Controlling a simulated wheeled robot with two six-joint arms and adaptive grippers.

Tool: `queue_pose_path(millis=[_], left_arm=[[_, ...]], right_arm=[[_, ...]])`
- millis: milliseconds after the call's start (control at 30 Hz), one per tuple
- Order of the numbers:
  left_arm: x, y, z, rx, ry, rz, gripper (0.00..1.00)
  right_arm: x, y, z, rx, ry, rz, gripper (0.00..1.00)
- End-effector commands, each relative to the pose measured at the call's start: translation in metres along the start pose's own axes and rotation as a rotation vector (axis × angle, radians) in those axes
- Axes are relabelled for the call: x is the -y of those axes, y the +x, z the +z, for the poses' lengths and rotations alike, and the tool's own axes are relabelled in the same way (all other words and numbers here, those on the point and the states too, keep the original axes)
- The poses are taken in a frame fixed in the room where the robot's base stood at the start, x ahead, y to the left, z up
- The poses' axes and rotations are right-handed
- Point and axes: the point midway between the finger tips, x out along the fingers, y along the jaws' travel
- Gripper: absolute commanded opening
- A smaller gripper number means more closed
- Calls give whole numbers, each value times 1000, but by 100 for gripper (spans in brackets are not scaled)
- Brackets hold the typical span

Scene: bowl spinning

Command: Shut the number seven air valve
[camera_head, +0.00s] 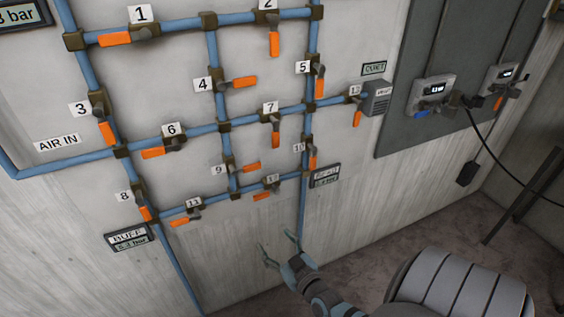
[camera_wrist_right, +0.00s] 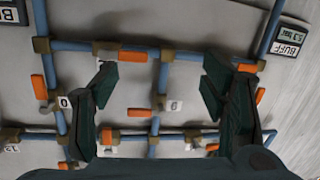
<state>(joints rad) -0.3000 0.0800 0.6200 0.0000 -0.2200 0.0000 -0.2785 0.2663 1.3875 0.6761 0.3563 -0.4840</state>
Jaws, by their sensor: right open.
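The number seven valve shows in the head view, with its white label "7" (camera_head: 270,107) above a horizontal blue pipe. Its orange handle (camera_head: 276,136) hangs down, across that pipe. In the wrist view, which looks upside down, an orange handle (camera_wrist_right: 106,136) beside the left finger appears to be this one; its label is not readable there. My right gripper (camera_head: 278,246) is open and empty, below the pipe grid and well below valve seven in the head view. Its two dark green fingers are spread wide in the wrist view (camera_wrist_right: 158,88). My left gripper is not in view.
Other orange-handled valves surround seven: valve 9 (camera_head: 250,167) below left, valve 10 (camera_head: 312,160) right, valve 12 (camera_head: 262,195) below. The BUFF gauge (camera_head: 128,236) is lower left. A dark panel (camera_head: 440,40) with a hanging cable stands right. Space before the lower wall is clear.

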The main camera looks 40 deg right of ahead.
Motion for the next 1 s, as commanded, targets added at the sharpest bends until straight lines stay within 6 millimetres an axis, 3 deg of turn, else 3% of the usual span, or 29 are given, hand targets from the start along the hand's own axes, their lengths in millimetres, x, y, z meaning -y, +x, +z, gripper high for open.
queue_pose_path(millis=[200,400,1000], left_arm=[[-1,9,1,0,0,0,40],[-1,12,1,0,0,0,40],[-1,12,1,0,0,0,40]], right_arm=[[12,-13,61,143,-15,-37,67],[18,-24,92,224,-20,-57,67],[19,-26,97,239,-22,-61,67]])
